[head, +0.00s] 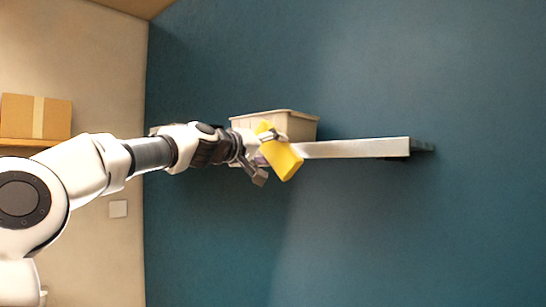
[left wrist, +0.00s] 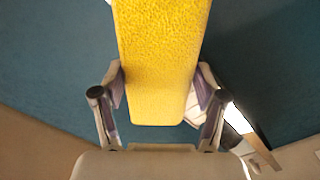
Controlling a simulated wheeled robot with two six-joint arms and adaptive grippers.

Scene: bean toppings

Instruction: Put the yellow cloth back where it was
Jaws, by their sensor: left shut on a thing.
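The yellow cloth (head: 284,160) hangs from my left gripper (head: 266,154), in front of the wall shelf (head: 365,148). In the left wrist view the cloth (left wrist: 160,55) fills the upper middle, between the two fingers of my left gripper (left wrist: 160,95). The gripper is shut on it. In the head view the cloth overlaps the shelf's left part and the lower front of a beige bin (head: 300,124). I cannot tell how far in front of the shelf it is. My right gripper is not in view.
The beige bin stands on the left part of the shelf. The shelf's right part looks bare. A cardboard box (head: 20,115) sits on another ledge (head: 20,142) at the far left. A blue wall (head: 450,220) lies behind the shelf.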

